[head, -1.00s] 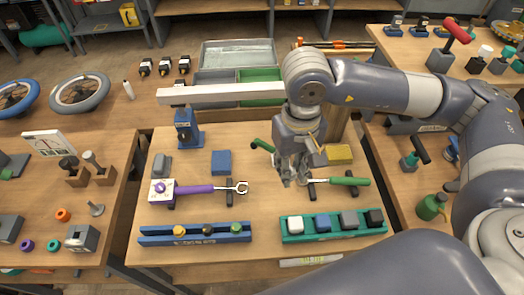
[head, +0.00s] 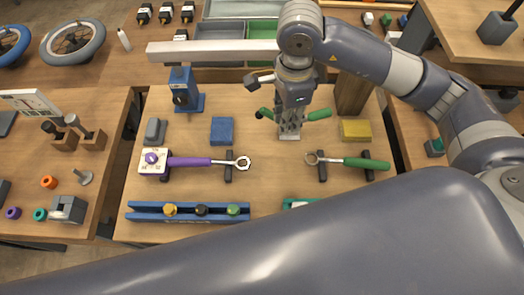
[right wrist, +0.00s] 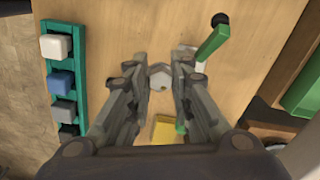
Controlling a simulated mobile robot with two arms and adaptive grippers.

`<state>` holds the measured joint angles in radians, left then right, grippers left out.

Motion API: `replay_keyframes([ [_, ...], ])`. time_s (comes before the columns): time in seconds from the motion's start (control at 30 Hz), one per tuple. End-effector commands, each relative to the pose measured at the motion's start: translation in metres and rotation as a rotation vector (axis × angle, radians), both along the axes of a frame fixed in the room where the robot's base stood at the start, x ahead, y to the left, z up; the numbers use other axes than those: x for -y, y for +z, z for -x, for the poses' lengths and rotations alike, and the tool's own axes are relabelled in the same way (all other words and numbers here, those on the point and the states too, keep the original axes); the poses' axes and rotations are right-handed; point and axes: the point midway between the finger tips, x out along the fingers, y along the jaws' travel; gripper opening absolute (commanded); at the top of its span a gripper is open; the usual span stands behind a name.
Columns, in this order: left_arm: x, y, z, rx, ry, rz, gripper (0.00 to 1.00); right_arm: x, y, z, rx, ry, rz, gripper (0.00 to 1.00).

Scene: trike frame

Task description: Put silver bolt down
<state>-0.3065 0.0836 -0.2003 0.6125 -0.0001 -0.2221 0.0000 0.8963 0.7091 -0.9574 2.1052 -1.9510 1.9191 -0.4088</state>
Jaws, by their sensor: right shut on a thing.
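My right gripper (head: 289,130) points down over the back middle of the workbench, and its wrist view shows the fingers (right wrist: 160,85) closed in on a silver bolt. The bolt's pale hexagonal head (right wrist: 158,77) shows between the fingertips; the rest of it is hidden. In the head view the fingers cover the bolt, and a small pale plate (head: 289,136) shows at their tips. I cannot tell whether the bolt touches it. My left gripper is not in view.
A silver beam (head: 215,52) runs above the blue stand (head: 183,92). A purple wrench (head: 190,161), a green-handled wrench (head: 345,161) and a yellow block (head: 355,130) lie nearby. Bare wood shows between the two wrenches.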

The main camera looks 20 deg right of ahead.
Motion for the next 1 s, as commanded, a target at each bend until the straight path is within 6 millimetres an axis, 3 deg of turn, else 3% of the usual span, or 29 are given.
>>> replay_keyframes([
  [0.13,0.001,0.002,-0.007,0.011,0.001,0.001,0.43,-0.001,-0.011,0.0,-0.005,-0.056,-0.001,0.07],
  [0.3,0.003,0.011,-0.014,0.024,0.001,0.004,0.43,-0.001,-0.042,0.001,-0.008,-0.06,0.0,0.07],
  [0.8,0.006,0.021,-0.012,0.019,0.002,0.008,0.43,-0.001,-0.099,0.001,-0.005,-0.055,0.0,0.07],
  [1.0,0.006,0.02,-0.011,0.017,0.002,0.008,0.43,-0.001,-0.103,-0.001,0.0,-0.055,-0.001,0.07],
])
